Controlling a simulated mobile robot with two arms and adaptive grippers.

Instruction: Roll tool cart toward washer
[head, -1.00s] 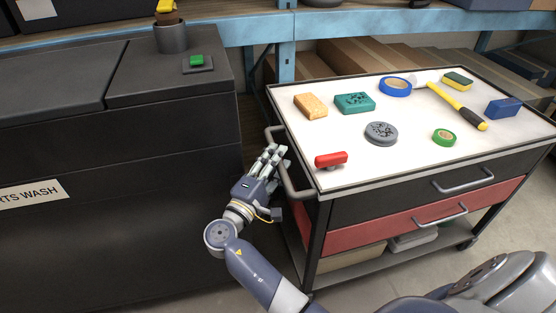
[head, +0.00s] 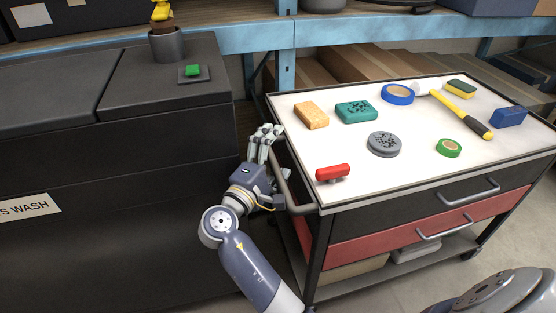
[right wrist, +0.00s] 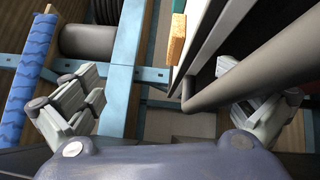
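The tool cart (head: 330,192) has a white top, a black drawer and a red drawer. Its grey side handle (head: 290,190) is on its left end. My right gripper (head: 265,138) is at this handle, in the gap between cart and washer. In the right wrist view the gripper (right wrist: 170,100) has its fingers spread wide, with the handle bar (right wrist: 235,65) between them, nearer the right finger. Whether a finger touches the bar, I cannot tell. The black parts washer (head: 120,160), labelled "S WASH", stands to the left. My left gripper is not in view.
A blue shelving frame (head: 287,65) stands behind. Bare floor shows at the lower right.

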